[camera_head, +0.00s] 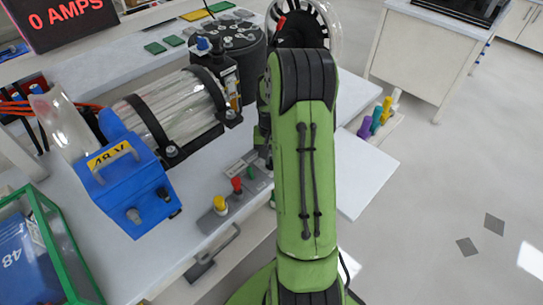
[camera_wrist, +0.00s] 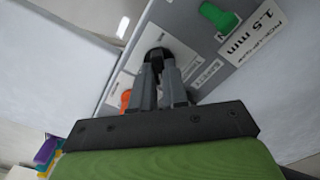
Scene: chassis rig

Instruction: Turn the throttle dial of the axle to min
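In the wrist view my gripper (camera_wrist: 158,66) has its two grey fingers pointing at a grey panel (camera_wrist: 190,35). A black dial (camera_wrist: 156,53) shows at the fingertips, one finger on each side of it. I cannot tell whether the fingers press on it. The lettering by this dial is partly covered, so I cannot read whether it is the axle's throttle. In the head view the knob panel (camera_head: 219,218) lies along the bench edge, and my green arm hides the gripper and the black dial.
Yellow (camera_head: 220,203) and red (camera_head: 237,184) knobs stand on the panel. A blue motor box (camera_head: 130,187) is behind left; open floor lies right.

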